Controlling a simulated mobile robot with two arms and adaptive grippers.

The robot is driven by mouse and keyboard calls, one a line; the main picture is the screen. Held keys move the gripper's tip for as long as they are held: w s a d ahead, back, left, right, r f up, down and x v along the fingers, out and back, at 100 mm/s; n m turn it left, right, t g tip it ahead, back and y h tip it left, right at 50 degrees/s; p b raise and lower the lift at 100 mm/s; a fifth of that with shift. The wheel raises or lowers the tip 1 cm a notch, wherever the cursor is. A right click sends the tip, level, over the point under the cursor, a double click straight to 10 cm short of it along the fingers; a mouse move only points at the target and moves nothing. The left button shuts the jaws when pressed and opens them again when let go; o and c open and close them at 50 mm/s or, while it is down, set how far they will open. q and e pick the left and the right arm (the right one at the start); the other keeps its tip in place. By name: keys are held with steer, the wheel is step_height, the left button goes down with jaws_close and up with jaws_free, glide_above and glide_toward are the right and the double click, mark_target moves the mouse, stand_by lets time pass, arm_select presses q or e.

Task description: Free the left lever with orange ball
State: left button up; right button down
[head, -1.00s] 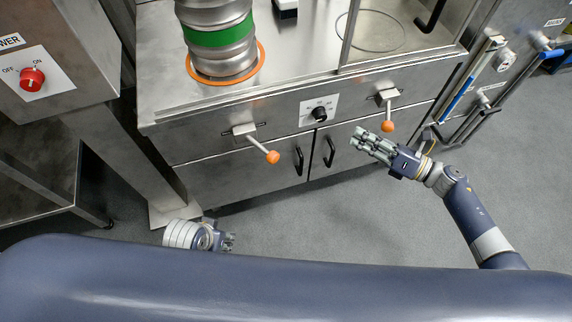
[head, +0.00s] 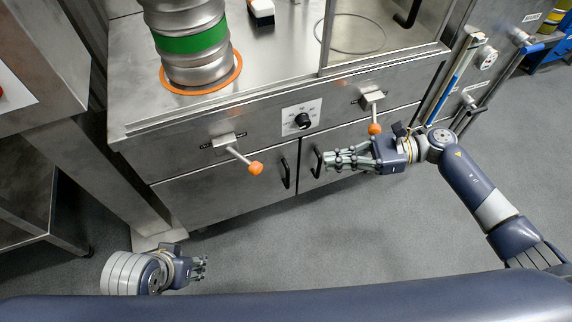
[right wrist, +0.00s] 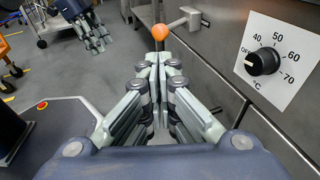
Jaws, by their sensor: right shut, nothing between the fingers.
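The left lever (head: 238,155) sticks out from its bracket on the steel cabinet front, its orange ball (head: 256,168) at the lower right end. In the right wrist view the orange ball (right wrist: 160,32) appears just beyond my fingertips, with a gap I cannot judge exactly. My right gripper (head: 328,160) is shut and empty, to the right of the left lever and pointing left toward it. It also fills the right wrist view (right wrist: 160,75). My left gripper (head: 203,268) is low at the left, well below the lever; its finger state is unclear.
A right lever (head: 374,115) with an orange ball is above my right gripper. A temperature knob (head: 303,121) sits between the levers. Door handles (head: 286,173) stick out below. A steel keg with a green band (head: 192,40) stands on the top. The floor in front is clear.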

steer(key=a+f, duration=0.2)
steer(key=a, duration=1.1)
steer(key=shift+a+f, duration=0.3)
steer(key=shift+f, duration=0.05)
steer(key=shift+s+a+m+t+p, duration=0.2)
steer(key=shift+s+m+t+p, duration=0.1)
steer(key=shift+t+p, duration=0.2)
